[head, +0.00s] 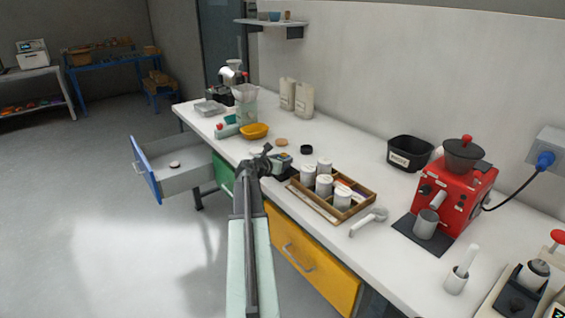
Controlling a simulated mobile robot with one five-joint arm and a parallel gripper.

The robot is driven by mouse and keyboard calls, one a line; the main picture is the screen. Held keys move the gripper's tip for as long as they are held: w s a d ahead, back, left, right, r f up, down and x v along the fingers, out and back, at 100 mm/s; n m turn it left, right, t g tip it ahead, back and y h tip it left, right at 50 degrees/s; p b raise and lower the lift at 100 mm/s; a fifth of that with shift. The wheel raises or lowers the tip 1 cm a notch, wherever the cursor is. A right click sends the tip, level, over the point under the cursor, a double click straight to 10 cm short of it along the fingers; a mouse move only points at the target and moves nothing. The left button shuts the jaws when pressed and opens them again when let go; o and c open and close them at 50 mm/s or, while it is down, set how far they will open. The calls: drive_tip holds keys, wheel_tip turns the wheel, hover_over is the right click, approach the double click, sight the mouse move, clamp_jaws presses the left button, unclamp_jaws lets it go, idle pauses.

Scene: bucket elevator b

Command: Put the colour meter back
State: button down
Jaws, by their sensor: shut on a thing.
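My gripper (264,162) is over the front edge of the white bench, left of the wooden tray. It is shut on a small grey device with a greenish face, which looks like the colour meter (281,162). My gripper partly hides the device, and I cannot tell whether it touches the bench top. A blue-fronted drawer (150,178) stands open at the left, with a small round dark-and-pale item (174,165) inside.
The wooden tray (362,208) holds several white jars. A white scoop (372,220), red grinder (455,195) and black bin (408,153) stand to the right. A yellow bowl (254,131) and black lid (306,149) lie behind. Yellow (315,268) and green drawers look shut.

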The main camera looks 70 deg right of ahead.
drive_tip(key=c, duration=0.8)
unclamp_jaws()
drive_tip(key=shift+o, duration=0.2)
drive_tip(key=shift+s, duration=0.1)
drive_tip(key=shift+r, duration=0.15)
drive_tip(key=p+v, duration=0.4)
drive_tip(key=v, duration=0.8)
